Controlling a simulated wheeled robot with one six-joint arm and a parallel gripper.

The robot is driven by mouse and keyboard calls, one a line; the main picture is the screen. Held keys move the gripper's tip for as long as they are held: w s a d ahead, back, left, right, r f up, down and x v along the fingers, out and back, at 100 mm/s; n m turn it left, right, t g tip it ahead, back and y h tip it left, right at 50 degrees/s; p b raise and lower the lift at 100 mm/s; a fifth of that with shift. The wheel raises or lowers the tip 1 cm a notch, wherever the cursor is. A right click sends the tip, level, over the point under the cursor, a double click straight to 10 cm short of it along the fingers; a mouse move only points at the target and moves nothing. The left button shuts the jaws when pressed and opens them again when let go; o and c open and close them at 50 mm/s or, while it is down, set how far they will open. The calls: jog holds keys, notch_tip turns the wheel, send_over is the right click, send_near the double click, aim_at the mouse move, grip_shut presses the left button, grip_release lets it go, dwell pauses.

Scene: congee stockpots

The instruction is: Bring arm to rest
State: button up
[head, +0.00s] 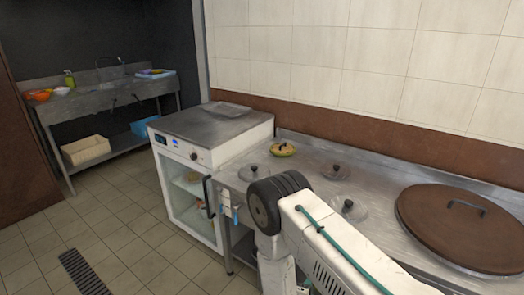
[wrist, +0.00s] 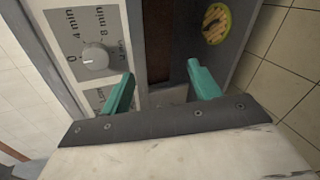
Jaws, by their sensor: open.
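My gripper (wrist: 160,70) shows in the wrist view with its two teal fingers spread apart and nothing between them. Beyond the fingers is a grey control panel (wrist: 62,45) with a round knob (wrist: 95,58) and minute markings. A dark gap lies between the panel and a grey surface carrying a round yellow-green picture or dish (wrist: 217,22); I cannot tell which. The fingers look apart from the panel, though the depth is unclear. In the head view my arm rises at the lower middle, bent at a dark joint, and hides my gripper.
The steel counter (head: 318,160) holds several lidded wells, a yellow-green dish (head: 282,149) and a large brown lid (head: 465,222). A white glass-door cabinet (head: 187,205) stands to its left. A sink table (head: 105,100) stands at the back left. The tiled floor (head: 130,235) is open.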

jog(key=s+a+r+m+g+y, duration=0.1)
jog(key=s+a+m+g+y, duration=0.2)
jog(key=a+m+g+y, duration=0.4)
jog(key=s+a+r+m+g+y, duration=0.1)
jog(key=s+a+r+g, duration=0.15)
jog(key=r, duration=0.65)
jog(key=s+a+r+m+g+y, duration=0.1)
jog(key=s+r+g+y, duration=0.15)
jog(key=r, duration=0.75)
jog(key=s+d+r+m, duration=0.1)
jog(key=s+d+r, duration=0.5)
jog(key=r, duration=0.5)
jog(key=s+d+r+m+t+h, duration=0.1)
jog(key=s+d+r+m, duration=0.1)
jog(key=s+d+r, duration=0.4)
jog(key=s+d+r+m+t+h, duration=0.1)
jog(key=s+d+r, duration=0.6)
jog(key=r, duration=0.9)
jog(key=s, duration=0.2)
jog(key=shift+s+r+m, duration=0.25)
jog(key=shift+s+m, duration=0.05)
jog(key=shift+s, duration=0.1)
jog(key=shift+h, duration=0.25)
